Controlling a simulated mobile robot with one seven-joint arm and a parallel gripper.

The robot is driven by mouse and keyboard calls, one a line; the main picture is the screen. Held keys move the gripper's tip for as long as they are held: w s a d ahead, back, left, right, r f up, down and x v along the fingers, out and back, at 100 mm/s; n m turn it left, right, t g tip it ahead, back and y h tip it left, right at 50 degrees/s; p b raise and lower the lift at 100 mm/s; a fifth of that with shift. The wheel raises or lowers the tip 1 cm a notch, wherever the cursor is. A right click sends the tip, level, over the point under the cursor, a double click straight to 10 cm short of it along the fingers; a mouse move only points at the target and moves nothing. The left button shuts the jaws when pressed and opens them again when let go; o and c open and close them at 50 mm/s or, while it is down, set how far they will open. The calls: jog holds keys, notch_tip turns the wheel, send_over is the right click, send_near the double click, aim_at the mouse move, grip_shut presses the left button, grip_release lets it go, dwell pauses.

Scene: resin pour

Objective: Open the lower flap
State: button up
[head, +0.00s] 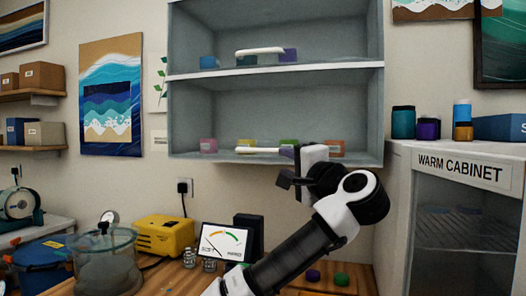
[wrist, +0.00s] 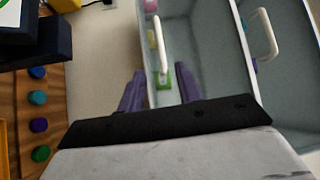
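The wall cabinet (head: 176,110) has two compartments one above the other. The lower flap looks clear and closed, with a white bar handle (head: 258,150) along its bottom edge. This handle also shows in the wrist view (wrist: 159,36). My gripper (head: 287,153) is by the right end of this handle in the head view. In the wrist view its two purple fingers (wrist: 160,84) are spread with nothing between them. The handle's near end lies just beyond the fingertips, roughly in line with the gap. I cannot tell the exact distance.
The upper flap has its own white handle (head: 260,51). A gauge (head: 225,242) and a yellow machine (head: 164,235) are below. The warm cabinet (head: 458,168) stands to the right.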

aim_at(259, 151)
jog(key=p+x, duration=0.4)
jog(key=x, duration=0.8)
jog(key=shift+a+r, duration=0.1)
jog(key=shift+x, duration=0.8)
grip_shut()
